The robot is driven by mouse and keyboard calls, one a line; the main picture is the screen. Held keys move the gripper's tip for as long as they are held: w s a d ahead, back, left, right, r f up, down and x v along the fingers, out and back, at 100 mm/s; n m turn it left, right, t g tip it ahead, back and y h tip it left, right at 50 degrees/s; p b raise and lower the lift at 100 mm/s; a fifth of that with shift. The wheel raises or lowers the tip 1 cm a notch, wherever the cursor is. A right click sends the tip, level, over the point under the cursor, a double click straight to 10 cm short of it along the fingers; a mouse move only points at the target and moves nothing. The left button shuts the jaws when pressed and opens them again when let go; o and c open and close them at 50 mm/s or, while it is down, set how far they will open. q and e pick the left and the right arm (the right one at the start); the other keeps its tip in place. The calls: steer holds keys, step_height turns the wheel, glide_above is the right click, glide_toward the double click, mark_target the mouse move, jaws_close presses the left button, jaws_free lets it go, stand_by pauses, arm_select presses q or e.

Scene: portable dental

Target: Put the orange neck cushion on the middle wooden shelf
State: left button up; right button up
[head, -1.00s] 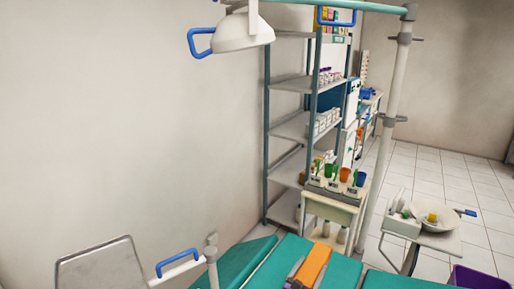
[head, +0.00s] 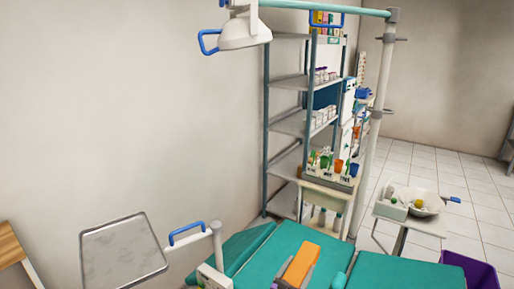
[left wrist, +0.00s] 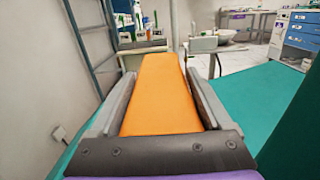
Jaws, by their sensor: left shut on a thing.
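The orange neck cushion (head: 303,261) is held in my left gripper (head: 298,271), low in the middle of the head view, in front of the teal dental chair. In the left wrist view the cushion (left wrist: 165,90) lies lengthwise between the two grey fingers (left wrist: 163,108), which are shut on it. A wooden-topped piece (head: 10,246) is partly in view at the lower left edge of the head view. I cannot tell whether it holds the middle wooden shelf. My right gripper is not in view.
The teal dental chair (head: 245,252) spreads across the bottom. A metal tray (head: 123,250) and a blue-handled arm stand left of it. A grey metal rack (head: 290,122), a post (head: 376,130) and a cart with cups (head: 325,196) stand behind. A purple bin (head: 470,272) is at right.

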arm_select(q)
steer(key=s+a+f+n+t+y+b, duration=0.1)
steer(key=s+a+f+y+b, duration=0.15)
steer(key=a, duration=0.75)
steer(key=s+a+f+n+y+b, duration=0.1)
steer(key=s+a+b, duration=0.25)
steer(key=a, duration=0.75)
steer(key=s+a+f+n+t+y+b, duration=0.1)
steer(key=s+a+f+b, duration=0.15)
steer(key=a, duration=0.75)
step_height(320, 180, up, 19)
steer(key=p, duration=1.8)
steer(key=shift+w+r, duration=0.15)
steer(key=shift+w, duration=0.15)
steer(key=shift+a, duration=0.1)
